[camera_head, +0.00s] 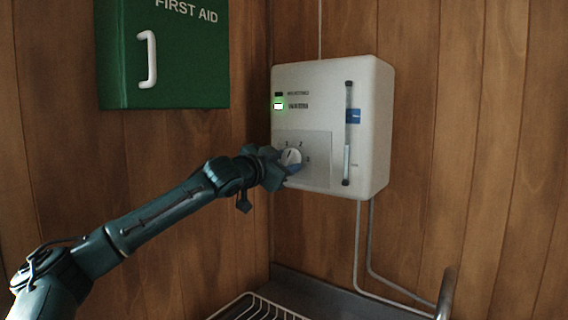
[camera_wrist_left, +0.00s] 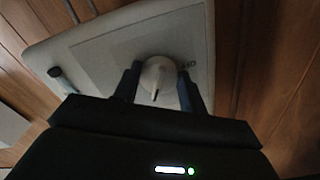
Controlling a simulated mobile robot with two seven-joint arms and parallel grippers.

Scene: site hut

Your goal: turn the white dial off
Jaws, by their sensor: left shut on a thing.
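The white dial (camera_head: 291,157) sits on a pale panel at the lower left of a white wall unit (camera_head: 325,72). A dark pointer line shows on its face, and the marks around it are too small to read surely. My right gripper is not in view.
A green first aid cabinet (camera_head: 165,85) with a white handle hangs on the left wall, above my left arm. Pipes (camera_head: 359,240) run down from the unit. A wire rack (camera_head: 258,308) and a curved metal tap (camera_head: 445,292) are below.

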